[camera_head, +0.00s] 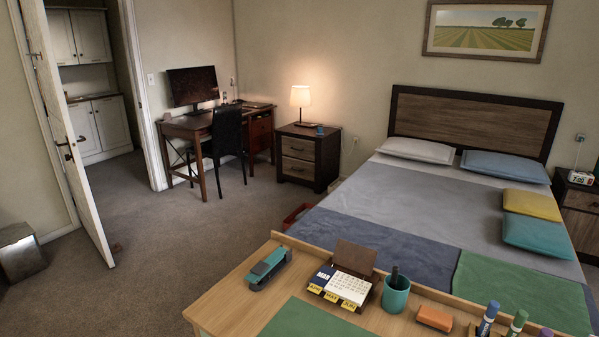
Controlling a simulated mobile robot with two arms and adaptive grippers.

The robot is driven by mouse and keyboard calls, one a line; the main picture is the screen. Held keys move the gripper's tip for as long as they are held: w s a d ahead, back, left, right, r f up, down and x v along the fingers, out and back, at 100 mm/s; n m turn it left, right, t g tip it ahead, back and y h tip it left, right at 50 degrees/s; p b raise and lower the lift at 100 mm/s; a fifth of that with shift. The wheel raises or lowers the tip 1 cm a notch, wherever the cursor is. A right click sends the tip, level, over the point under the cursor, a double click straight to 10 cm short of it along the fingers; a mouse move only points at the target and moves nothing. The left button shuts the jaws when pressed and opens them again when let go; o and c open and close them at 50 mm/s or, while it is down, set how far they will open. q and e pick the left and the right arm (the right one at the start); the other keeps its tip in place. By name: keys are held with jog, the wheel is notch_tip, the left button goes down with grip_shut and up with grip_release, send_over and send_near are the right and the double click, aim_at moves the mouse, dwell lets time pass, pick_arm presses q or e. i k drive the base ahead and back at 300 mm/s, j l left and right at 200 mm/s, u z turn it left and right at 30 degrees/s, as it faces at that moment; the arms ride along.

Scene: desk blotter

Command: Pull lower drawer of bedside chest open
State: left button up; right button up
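A dark bedside chest (322,160) with two wood-front drawers stands against the back wall, left of the bed. Its upper drawer (298,148) and lower drawer (298,169) both look shut, each with a small dark handle. A lit lamp (300,100) and a small blue item stand on its top. A second bedside chest (580,200) is partly visible at the right edge, with a clock on it. Neither of my grippers shows in the head view.
A wooden desk top (225,300) with a stapler, calendar, pen cup and markers fills the near foreground. The bed (420,200) takes up the right. A red bin (296,215) stands by the bed. Carpet (190,235) is clear at left, up to the chair (224,135) and open door (70,140).

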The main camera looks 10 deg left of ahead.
aim_at(293, 167)
jog(key=i+j+u, duration=0.2)
jog(key=j, duration=0.2)
jog(key=j+u, duration=0.15)
jog(key=j, duration=0.25)
jog(key=i+j+u, duration=0.2)
jog(key=j+u, duration=0.2)
jog(key=i+j+u, duration=0.65)
jog(key=j+u, duration=0.15)
jog(key=i+j+u, duration=0.35)
jog(key=i+z, duration=0.15)
jog(key=i, duration=0.3)
jog(key=i+j+z, duration=0.2)
jog(key=i, duration=0.3)
jog(key=i+l+z, duration=0.2)
jog(key=i+z, duration=0.55)
jog(key=z, duration=0.2)
jog(key=i+z, duration=0.45)
jog(key=i+l, duration=0.1)
jog(key=i, duration=1.85)
jog(key=i+j, duration=0.1)
jog(key=i, duration=1.05)
jog(key=i+z, duration=0.1)
jog(key=i, duration=1.05)
